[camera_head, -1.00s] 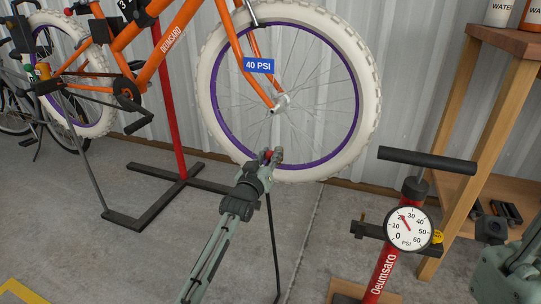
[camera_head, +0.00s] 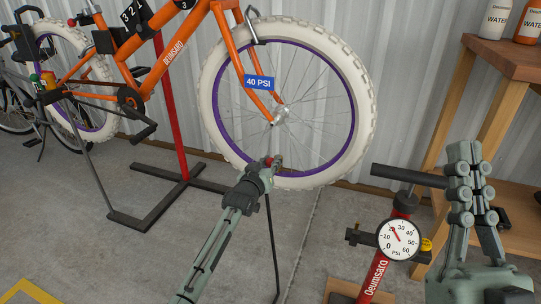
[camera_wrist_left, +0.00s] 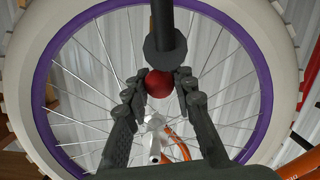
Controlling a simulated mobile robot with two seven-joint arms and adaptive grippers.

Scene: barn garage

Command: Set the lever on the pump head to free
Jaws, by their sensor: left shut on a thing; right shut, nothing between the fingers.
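My left gripper (camera_head: 270,165) is at the lower rim of the front bicycle wheel (camera_head: 362,115), shut on a small dark part with a red ball-shaped end. This looks like the pump head's lever (camera_wrist_left: 159,83); the red end sits between the fingertips in the left wrist view, below a dark round collar (camera_wrist_left: 165,45). The lever's setting cannot be read. A black hose (camera_head: 272,240) hangs below the gripper. My right gripper (camera_head: 464,150) is shut and empty, fingers pointing up, by the right end of the pump handle (camera_head: 408,175).
The red floor pump (camera_head: 374,275) stands at the lower right with a round gauge (camera_head: 398,240). A wooden shelf (camera_head: 485,100) with bottles is behind it. The orange bicycle (camera_head: 165,62) hangs on a red stand (camera_head: 172,120).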

